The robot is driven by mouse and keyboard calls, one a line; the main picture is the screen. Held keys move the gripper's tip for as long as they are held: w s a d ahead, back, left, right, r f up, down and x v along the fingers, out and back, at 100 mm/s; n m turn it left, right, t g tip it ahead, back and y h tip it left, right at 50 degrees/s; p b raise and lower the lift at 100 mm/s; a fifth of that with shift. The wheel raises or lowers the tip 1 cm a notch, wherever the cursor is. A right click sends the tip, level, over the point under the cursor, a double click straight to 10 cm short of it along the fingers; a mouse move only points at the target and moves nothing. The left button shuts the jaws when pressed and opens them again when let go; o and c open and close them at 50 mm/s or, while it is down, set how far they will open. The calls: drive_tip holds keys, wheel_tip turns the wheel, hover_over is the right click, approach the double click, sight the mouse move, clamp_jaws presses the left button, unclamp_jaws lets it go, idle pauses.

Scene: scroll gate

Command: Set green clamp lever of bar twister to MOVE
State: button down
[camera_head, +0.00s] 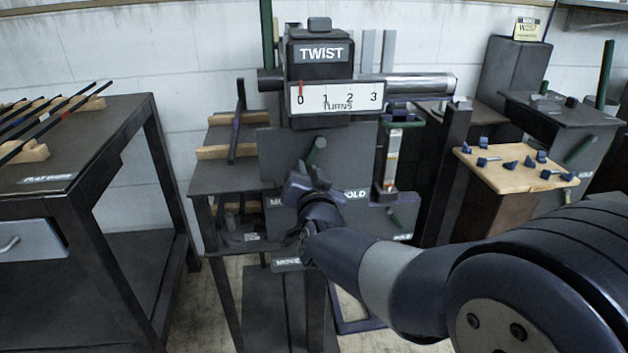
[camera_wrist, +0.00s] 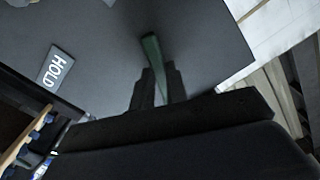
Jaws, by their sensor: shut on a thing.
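The bar twister (camera_head: 321,53) stands at the centre, with a TWIST sign and a turns scale whose red pointer is at 0. A green clamp lever (camera_head: 318,146) shows on its dark front plate and also in the wrist view (camera_wrist: 152,52). My gripper (camera_head: 312,180) is shut on this lever, its fingers (camera_wrist: 157,88) on either side of it. The HOLD label (camera_head: 355,194) is right of the gripper and also shows at left in the wrist view (camera_wrist: 56,70). A label left of the gripper, partly hidden, starts with M (camera_head: 272,201). The lever's pivot is hidden.
A dark table with bars (camera_head: 70,185) stands left. A wooden board with several blue pieces (camera_head: 500,168) is at right. Floor shows between left table and machine.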

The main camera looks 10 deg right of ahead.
drive_tip(key=shift+a+r+m, duration=0.25)
drive_tip(key=shift+a+m, duration=0.15)
drive_tip(key=shift+m, duration=0.4)
drive_tip(key=c, duration=1.4)
unclamp_jaws()
drive_tip(key=s+p, duration=0.2)
drive_tip(key=s, duration=0.8)
drive_tip(key=shift+s, duration=0.4)
drive_tip(key=shift+w, duration=0.1)
